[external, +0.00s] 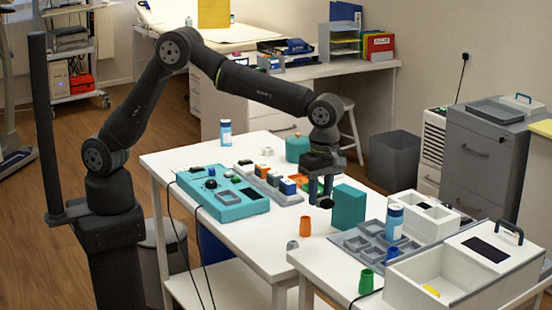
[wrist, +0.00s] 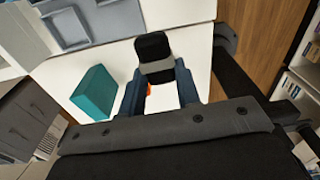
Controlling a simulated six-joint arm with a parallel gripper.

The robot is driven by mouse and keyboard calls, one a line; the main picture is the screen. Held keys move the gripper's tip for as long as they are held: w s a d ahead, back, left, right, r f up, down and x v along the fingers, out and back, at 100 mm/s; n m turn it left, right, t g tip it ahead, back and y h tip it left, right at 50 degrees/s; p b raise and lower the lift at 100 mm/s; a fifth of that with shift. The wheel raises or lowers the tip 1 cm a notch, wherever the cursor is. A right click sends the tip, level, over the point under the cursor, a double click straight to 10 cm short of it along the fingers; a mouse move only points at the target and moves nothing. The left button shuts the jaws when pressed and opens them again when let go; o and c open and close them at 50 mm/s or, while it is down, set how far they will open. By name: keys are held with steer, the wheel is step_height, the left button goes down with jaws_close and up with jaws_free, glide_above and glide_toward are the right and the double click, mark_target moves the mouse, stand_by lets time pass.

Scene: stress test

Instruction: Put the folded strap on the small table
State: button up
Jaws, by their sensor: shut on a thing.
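The folded strap is a small black bundle with a grey part, seen at the fingertips in the wrist view (wrist: 152,46). In the external view it is a small dark shape (external: 326,203) under my gripper (external: 320,192). My gripper is shut on it, with one finger on each side in the wrist view (wrist: 158,82). White tabletop shows below and around it; I cannot tell the exact height. A white table (external: 230,225) lies under the gripper, and another white table (external: 320,262) stands at the front right. I cannot tell for certain which is the small table.
A teal block (external: 348,207) stands close to the right of my gripper. An orange cup (external: 305,226) stands in front. A grey compartment tray (external: 350,241), a blue bottle (external: 394,222) and a white box (external: 420,294) are on the front-right table. A teal panel (external: 235,207) is at left.

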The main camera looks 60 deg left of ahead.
steer(key=s+d+r, duration=0.1)
steer(key=s+d, duration=1)
steer(key=s, duration=0.4)
glide_above(334, 263)
steer(key=shift+n, duration=0.3)
step_height(334, 263, down, 7)
steer(key=shift+d+r, duration=0.1)
steer(key=shift+f, duration=1.95)
steer(key=shift+f, duration=0.1)
steer(key=o, duration=1)
steer(key=shift+c, duration=0.2)
step_height(334, 263, up, 12)
steer(key=shift+d, duration=0.3)
